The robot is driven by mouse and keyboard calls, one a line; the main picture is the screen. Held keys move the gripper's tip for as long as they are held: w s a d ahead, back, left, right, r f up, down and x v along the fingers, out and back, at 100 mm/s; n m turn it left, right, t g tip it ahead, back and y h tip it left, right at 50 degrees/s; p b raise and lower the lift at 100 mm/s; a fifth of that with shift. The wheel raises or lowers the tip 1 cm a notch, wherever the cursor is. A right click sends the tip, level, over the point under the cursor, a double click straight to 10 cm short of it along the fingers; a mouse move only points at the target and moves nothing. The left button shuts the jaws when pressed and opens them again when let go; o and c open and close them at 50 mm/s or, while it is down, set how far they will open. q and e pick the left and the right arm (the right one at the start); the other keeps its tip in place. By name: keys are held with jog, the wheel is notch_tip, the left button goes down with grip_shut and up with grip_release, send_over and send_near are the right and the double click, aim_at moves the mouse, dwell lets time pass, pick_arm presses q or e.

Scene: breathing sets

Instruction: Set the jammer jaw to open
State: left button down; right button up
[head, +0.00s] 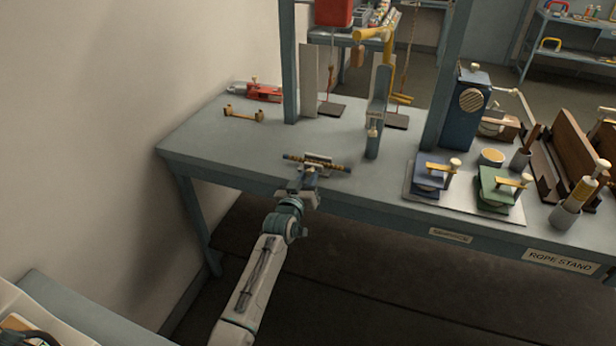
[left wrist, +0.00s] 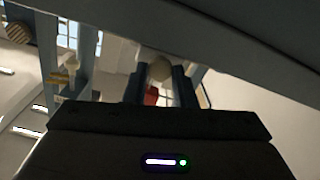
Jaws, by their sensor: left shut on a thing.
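My left gripper (head: 318,158) is over the near left part of the table, close to its front edge. In the left wrist view, its two dark blue fingers (left wrist: 160,88) are shut on a round cream knob (left wrist: 160,68). In the head view the gripper hides what the knob belongs to. I cannot tell for sure which fixture is the jammer, nor how its jaw stands. A blue device (head: 432,178) and a green device (head: 494,196), both with yellow levers and cream knobs, sit on a pale plate to the right. My right gripper is out of view.
The blue-grey table (head: 205,140) has free room at its left. A brass piece (head: 243,115) and a red clamp (head: 262,92) lie at the back left. Upright blue posts (head: 290,60) and a blue bracket (head: 375,120) stand behind the gripper. A wall is on the left.

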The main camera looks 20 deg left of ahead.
pick_arm(q)
jog(key=c, duration=1.2)
grip_release()
jog(key=shift+w, duration=0.1)
jog(key=shift+s+f, duration=0.1)
jog(key=shift+s, duration=0.3)
jog(key=s+b, duration=0.2)
jog(key=s, duration=0.8)
jog(key=shift+a, duration=0.2)
